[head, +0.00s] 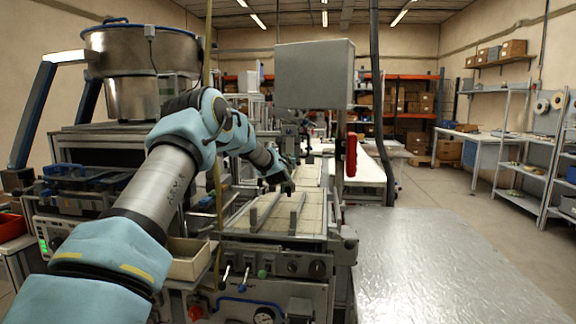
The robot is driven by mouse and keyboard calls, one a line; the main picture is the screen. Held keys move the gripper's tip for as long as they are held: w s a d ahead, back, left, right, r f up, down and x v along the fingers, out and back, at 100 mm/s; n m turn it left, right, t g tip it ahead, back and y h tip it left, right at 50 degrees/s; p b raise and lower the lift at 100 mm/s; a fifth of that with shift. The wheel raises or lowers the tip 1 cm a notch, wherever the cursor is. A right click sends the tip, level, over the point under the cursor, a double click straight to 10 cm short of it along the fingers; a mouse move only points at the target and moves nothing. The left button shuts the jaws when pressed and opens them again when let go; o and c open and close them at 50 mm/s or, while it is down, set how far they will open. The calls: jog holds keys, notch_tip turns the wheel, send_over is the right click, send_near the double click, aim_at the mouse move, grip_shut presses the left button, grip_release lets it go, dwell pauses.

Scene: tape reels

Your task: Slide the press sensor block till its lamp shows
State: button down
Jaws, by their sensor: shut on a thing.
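My arm reaches from the lower left over the machine to my gripper (284,185), which is small and dark in the head view. It is at the far left part of the pale machine bed (311,200). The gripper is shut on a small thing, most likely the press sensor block. The block is too small and too hidden by the fingers to make out its shape. I cannot make out its lamp or tell whether it is lit.
Two grey rails (266,212) stand on the near bed. A grey box (314,74) hangs above it, with a red part (351,155) at its right. A metal bowl feeder (140,70) stands at left. A bare metal table (450,260) is at right.

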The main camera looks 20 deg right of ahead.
dwell(0.4)
jog(key=c, duration=0.7)
grip_release()
jog(key=shift+s+a, duration=0.1)
jog(key=b+v, duration=0.4)
jog(key=v, duration=0.6)
jog(key=shift+s+a+b, duration=0.1)
jog(key=shift+s+b, duration=0.2)
